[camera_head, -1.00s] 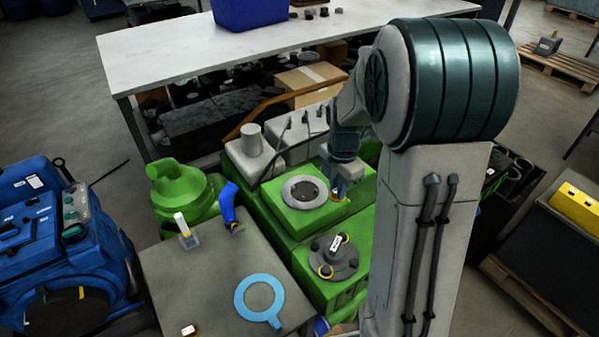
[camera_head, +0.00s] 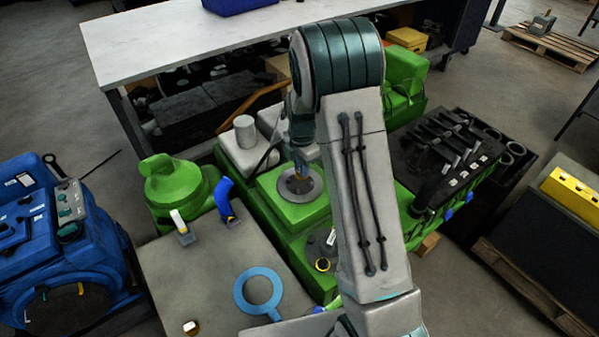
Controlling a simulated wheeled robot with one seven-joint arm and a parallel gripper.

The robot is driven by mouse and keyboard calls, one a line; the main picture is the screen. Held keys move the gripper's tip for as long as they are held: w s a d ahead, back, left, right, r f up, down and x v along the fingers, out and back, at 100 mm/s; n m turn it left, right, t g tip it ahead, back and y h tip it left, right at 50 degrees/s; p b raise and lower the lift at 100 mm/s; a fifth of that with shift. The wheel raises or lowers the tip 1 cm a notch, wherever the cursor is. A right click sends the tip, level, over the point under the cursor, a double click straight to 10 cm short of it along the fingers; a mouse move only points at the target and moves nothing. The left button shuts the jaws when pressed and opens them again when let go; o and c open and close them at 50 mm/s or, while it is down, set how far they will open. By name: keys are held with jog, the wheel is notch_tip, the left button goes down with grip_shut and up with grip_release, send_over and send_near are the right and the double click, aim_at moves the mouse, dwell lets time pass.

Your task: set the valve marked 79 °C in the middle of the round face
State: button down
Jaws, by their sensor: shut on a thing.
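The round face (camera_head: 313,192) is a grey ring with a dark middle on top of a green block (camera_head: 290,215). My gripper (camera_head: 299,175) points down over this face and is shut on a small brass-coloured piece, seemingly the valve (camera_head: 299,179). Fingers and arm hide most of it, and no 79 °C mark can be read. I cannot tell whether the valve touches the face. A second dark round cover (camera_head: 314,248) in front carries a yellow-ringed piece (camera_head: 323,265) and a white-tagged piece (camera_head: 331,238), partly behind my arm.
A grey table (camera_head: 200,270) at front left holds a blue ring (camera_head: 240,291), a blue curved pipe (camera_head: 222,195) and small tagged parts. A green housing (camera_head: 175,188) stands left of the engine. A black valve-gear block (camera_head: 440,150) lies to the right, a white bench (camera_head: 150,45) behind.

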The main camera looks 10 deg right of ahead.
aim_at(299, 176)
jog(key=shift+w+a+f, duration=0.25)
jog(key=shift+w+f, duration=0.05)
jog(key=shift+w, duration=0.1)
notch_tip(299, 176, down, 4)
jog(key=shift+r+p, duration=0.15)
jog(key=shift+p, duration=0.55)
jog(key=shift+f, duration=0.2)
jog(key=shift+f+b, duration=0.15)
jog(key=shift+b, duration=0.15)
jog(key=c, duration=1.4)
grip_release()
